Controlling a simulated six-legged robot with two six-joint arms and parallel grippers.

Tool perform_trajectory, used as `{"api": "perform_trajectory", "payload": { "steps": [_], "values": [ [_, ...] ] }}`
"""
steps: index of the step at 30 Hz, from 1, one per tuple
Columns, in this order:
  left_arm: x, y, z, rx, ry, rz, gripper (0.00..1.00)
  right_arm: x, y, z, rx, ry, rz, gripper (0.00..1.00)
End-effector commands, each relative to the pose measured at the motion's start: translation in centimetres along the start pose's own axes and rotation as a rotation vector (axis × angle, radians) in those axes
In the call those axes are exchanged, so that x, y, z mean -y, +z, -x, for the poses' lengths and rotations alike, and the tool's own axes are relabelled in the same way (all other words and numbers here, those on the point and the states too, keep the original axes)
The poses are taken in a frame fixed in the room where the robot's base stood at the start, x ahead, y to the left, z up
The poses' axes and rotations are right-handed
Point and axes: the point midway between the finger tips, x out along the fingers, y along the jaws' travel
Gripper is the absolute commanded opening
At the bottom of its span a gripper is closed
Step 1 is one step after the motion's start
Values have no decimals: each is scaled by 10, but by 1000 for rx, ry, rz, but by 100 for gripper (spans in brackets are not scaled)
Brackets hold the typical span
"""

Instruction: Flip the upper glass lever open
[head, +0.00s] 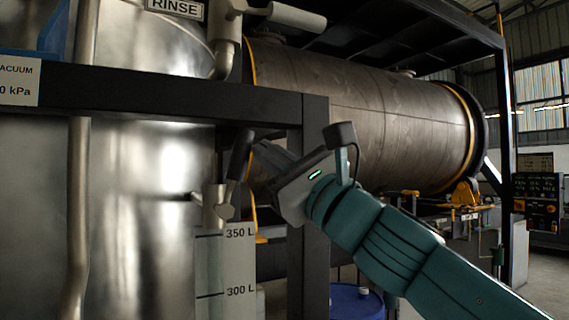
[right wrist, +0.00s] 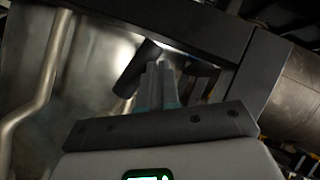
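The upper glass lever is a black handle (head: 239,156) on a metal valve fitting (head: 217,207) at the top of the sight glass (head: 224,265). It stands nearly upright, leaning a little right. My right gripper (head: 262,149) comes in from the right, its fingers close to the lever's right side. In the right wrist view the fingers (right wrist: 157,85) are together, with nothing seen between them. The black lever (right wrist: 137,68) is just left of their tips there; I cannot tell whether they touch. My left gripper is not in view.
A black frame beam (head: 150,93) runs above the lever, and its post (head: 309,200) stands right of it, behind my right wrist. The steel tank (head: 140,180) is behind the sight glass. A vertical pipe (head: 78,215) is at left, a blue drum (head: 355,302) low behind my arm.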

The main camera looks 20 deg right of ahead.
Motion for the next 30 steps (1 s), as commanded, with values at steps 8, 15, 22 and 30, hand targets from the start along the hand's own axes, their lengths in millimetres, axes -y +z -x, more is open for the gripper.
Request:
{"api": "perform_trajectory", "payload": {
  "steps": [8,15,22,30],
  "values": [
    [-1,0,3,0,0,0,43,-6,11,-7,1,1,-1,0],
    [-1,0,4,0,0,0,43,-8,14,-9,0,1,0,0],
    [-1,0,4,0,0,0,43,-10,15,-10,1,1,0,0],
    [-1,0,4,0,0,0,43,-10,15,-10,1,2,0,0]
  ]
}}
